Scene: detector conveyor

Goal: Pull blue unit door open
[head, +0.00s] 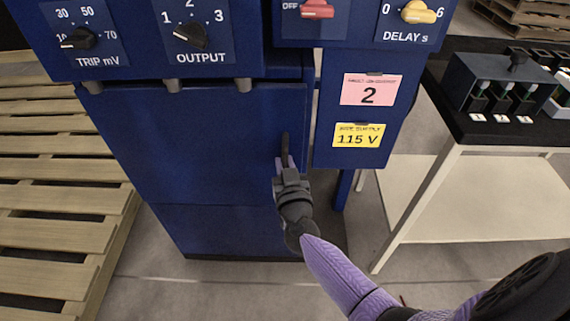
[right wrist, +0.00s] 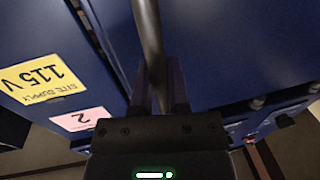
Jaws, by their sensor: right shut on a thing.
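The blue unit's door (head: 200,140) is a plain dark blue panel below the knob panels in the head view. A dark vertical bar handle (head: 285,142) is near its right edge. My right gripper (head: 282,164) is shut on this handle, low on the bar. In the right wrist view the handle (right wrist: 150,40) runs between the two fingers (right wrist: 158,82). I cannot tell whether the door stands slightly ajar. My left gripper is not in view.
A blue side panel with a pink "2" label (head: 368,89) and a yellow "115 V" label (head: 358,135) is right of the door. A white-legged table (head: 465,190) stands further right. Wooden pallets (head: 50,190) lie at the left. Grey floor is clear in front.

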